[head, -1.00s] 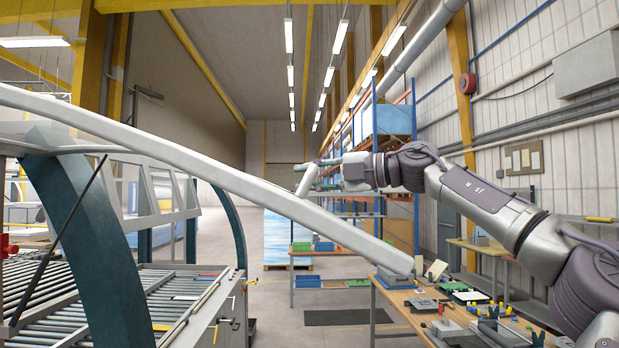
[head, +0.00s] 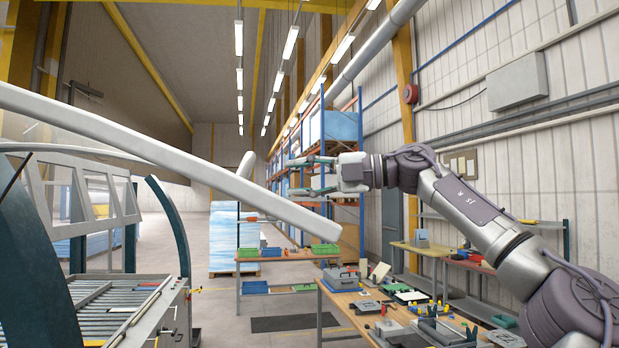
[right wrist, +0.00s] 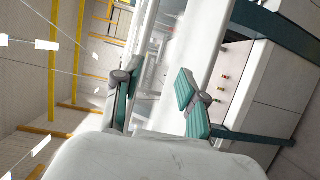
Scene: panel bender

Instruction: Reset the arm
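My right arm comes in from the right in the head view, stretched toward the middle. My right gripper (head: 312,176) points left in the air, its two teal-tipped fingers apart with nothing seen between them. The right wrist view also shows the open gripper (right wrist: 158,98), with its fingers spread. A long white curved beam (head: 140,145) slants down across the head view from the left edge and ends near the middle, left of and below the gripper. Whether the beam is the arm named in the task cannot be told. My left gripper is not in view.
At left stands a machine with teal arches (head: 165,225) and a roller bed (head: 110,305). A workbench (head: 345,300) with tools and parts is at lower right. Shelving (head: 340,130) and a blue-white stack (head: 222,235) stand behind. Open floor lies between the machine and workbench.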

